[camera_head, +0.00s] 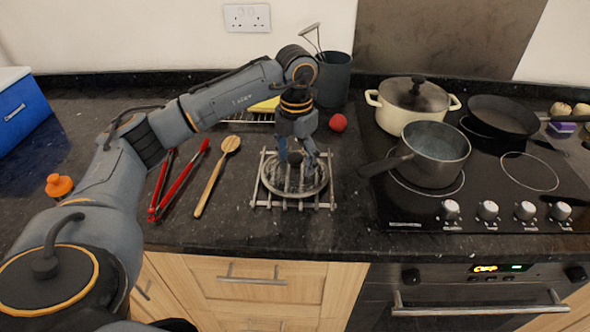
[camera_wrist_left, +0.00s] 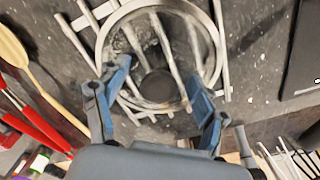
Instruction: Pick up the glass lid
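The glass lid (camera_head: 296,188) lies flat on a metal rack (camera_head: 262,203) on the dark counter. It is round and clear with a grey rim and a dark knob. In the left wrist view the rim (camera_wrist_left: 219,50) and knob (camera_wrist_left: 158,87) show clearly, with the rack bars visible through the glass. My left gripper (camera_head: 298,154) points down over the lid. Its two blue-grey fingers (camera_wrist_left: 157,90) are spread apart on either side of the knob, with nothing between them held. I cannot tell whether they touch the lid. My right gripper is not in view.
Red tongs (camera_head: 181,180) and a wooden spoon (camera_head: 217,176) lie left of the rack. A red ball (camera_head: 338,122) and a utensil pot (camera_head: 333,80) stand behind. Right is the hob with a saucepan (camera_head: 434,156), a lidded cream pot (camera_head: 412,100) and a frying pan (camera_head: 502,117).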

